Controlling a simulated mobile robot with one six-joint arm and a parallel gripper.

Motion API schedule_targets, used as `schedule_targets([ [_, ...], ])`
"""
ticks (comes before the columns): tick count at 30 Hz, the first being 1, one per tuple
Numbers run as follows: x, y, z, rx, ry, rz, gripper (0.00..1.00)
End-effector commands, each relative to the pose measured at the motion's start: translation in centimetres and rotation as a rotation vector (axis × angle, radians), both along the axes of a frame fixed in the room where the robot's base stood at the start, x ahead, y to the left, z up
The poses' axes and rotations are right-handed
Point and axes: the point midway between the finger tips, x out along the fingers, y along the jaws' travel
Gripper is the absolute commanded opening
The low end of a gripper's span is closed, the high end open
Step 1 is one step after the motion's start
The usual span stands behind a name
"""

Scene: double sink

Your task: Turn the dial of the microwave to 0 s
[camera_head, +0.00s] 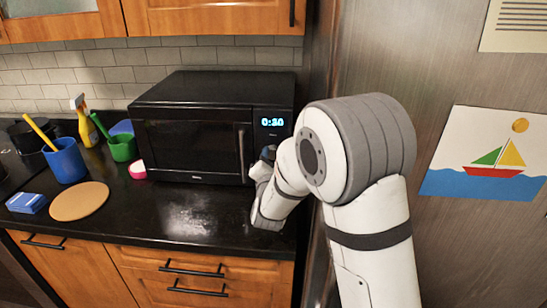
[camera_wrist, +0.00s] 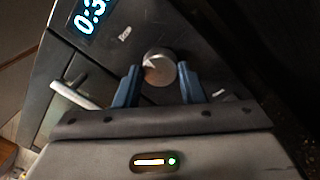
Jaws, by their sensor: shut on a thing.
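The black microwave (camera_head: 190,125) stands on the counter against the tiled wall. Its blue-white display (camera_head: 272,122) appears to read 0:30. The same display (camera_wrist: 90,18) is cut off and tilted in the wrist view. The round silver dial (camera_wrist: 160,66) sits on the control panel below the display. My gripper (camera_wrist: 160,72) has its two blue-grey fingers on either side of the dial and is shut on it. In the head view my gripper (camera_head: 268,155) is at the lower right of the microwave's front, and my wrist hides the dial.
The microwave's door handle (camera_wrist: 75,94) is beside my gripper in the wrist view. A pink and white item (camera_head: 137,169), a green cup (camera_head: 122,148) and a blue cup (camera_head: 66,161) stand to the left. The refrigerator (camera_head: 450,70) closes off the right side. The counter (camera_head: 180,215) in front is clear.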

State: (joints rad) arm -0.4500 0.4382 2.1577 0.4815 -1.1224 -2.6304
Motion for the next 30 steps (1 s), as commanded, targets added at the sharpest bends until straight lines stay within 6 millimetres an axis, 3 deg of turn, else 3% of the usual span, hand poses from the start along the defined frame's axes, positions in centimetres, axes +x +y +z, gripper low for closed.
schedule_targets([
  [12,0.04,-0.03,0.12,-0.165,0.005,0.000,0.13],
  [27,0.04,-0.02,0.11,-0.183,0.005,-0.001,0.13],
  [28,0.04,-0.02,0.11,-0.183,0.005,-0.001,0.37],
  [30,0.03,-0.02,0.11,-0.183,0.005,-0.001,0.42],
])
